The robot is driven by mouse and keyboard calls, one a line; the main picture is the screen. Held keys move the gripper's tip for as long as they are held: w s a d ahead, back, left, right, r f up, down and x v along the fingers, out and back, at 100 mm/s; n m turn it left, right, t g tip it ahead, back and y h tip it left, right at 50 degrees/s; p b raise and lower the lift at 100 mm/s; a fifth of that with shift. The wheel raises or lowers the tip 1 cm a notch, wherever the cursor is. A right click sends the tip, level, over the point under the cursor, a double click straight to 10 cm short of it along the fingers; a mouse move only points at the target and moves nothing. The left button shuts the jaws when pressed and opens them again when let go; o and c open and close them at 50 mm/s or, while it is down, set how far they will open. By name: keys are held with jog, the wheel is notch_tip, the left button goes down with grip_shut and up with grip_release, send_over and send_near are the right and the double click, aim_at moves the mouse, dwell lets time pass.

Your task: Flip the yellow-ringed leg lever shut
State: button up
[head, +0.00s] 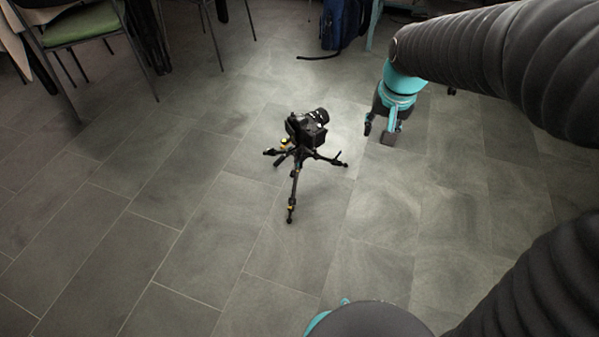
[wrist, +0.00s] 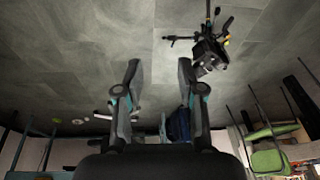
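A small black tripod (head: 296,178) stands on the floor with its legs spread and a black camera (head: 308,127) on top. A yellow-orange ring (head: 291,206) shows low on its front leg; the lever there is too small to tell its position. Another yellow part (head: 284,141) sits just below the camera at left. In the wrist view the tripod (wrist: 208,22) is at the top right, with a yellow spot (wrist: 226,42) beside the camera (wrist: 208,54). My gripper (head: 378,131) is to the right of the tripod and apart from it. Its fingers (wrist: 158,67) are spread with nothing between them.
Grey tiled floor is clear around the tripod, widest at left and front. A green-seated chair (head: 80,28) stands at the back left. A blue bag (head: 341,22) lies at the back.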

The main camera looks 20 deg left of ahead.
jog(key=w+a+f, duration=0.4)
jog(key=a+f, duration=0.1)
jog(key=f, duration=0.1)
jog(key=g+b, duration=0.1)
jog(key=g, duration=0.2)
send_over(290, 208)
notch_tip(290, 208, down, 31)
jog(key=shift+h, duration=0.4)
notch_tip(290, 208, down, 14)
jog(key=shift+f+b, duration=0.2)
jog(key=shift+b, duration=0.2)
grip_shut()
